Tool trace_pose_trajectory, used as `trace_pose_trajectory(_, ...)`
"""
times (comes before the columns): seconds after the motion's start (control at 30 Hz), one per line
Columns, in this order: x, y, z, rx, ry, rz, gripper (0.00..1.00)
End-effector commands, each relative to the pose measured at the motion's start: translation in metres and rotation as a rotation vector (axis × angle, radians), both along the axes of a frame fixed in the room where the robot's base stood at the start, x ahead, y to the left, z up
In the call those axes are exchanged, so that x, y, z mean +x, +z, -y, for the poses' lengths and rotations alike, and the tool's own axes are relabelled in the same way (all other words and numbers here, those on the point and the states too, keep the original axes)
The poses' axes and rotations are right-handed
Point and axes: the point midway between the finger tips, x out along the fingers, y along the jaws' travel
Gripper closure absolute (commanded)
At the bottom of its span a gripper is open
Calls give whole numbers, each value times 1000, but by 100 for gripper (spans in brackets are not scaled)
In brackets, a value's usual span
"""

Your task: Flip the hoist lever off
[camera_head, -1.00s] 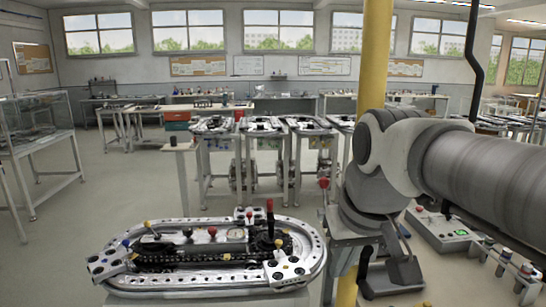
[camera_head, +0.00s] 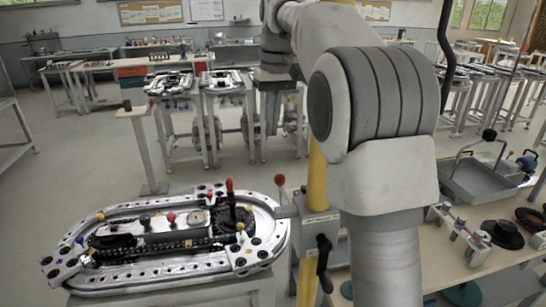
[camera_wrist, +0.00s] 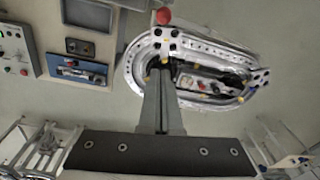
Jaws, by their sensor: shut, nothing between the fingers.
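The ring track (camera_head: 160,273) is a silver oval on a stand at the lower left of the head view. A red-topped upright lever (camera_head: 230,186) stands at its right part. Another lever with a red ball knob (camera_head: 280,180) sticks up beside the yellow post, from a grey box (camera_head: 318,222). I cannot tell which is the hoist lever. My gripper (camera_head: 271,133) points down, shut and empty. In the wrist view its fingers (camera_wrist: 161,72) overlap the near edge of the ring track (camera_wrist: 135,75); a red ball knob (camera_wrist: 163,16) shows beyond. No contact is visible.
The yellow post (camera_head: 309,270) stands right of the track, with a black handle (camera_head: 323,258) on its box. A bench (camera_head: 455,262) at the right holds a grey tray (camera_head: 480,180) and small parts. Several work tables stand behind. The floor at left is clear.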

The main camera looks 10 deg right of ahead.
Motion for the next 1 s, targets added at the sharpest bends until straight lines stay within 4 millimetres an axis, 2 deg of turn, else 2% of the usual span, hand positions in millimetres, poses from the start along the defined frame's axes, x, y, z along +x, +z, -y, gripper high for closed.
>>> trace_pose_trajectory(0.33, 0, -1, 0, 0, 0, 0, 100)
trace_pose_trajectory(0.47, 0, -10, -1, 0, 0, -1, 100)
trace_pose_trajectory(0.57, 1, -25, -2, 0, 0, -2, 100)
trace_pose_trajectory(0.93, 3, -103, -6, -1, -1, -4, 100)
trace_pose_trajectory(1.0, -7, -95, -4, 0, -2, 3, 100)
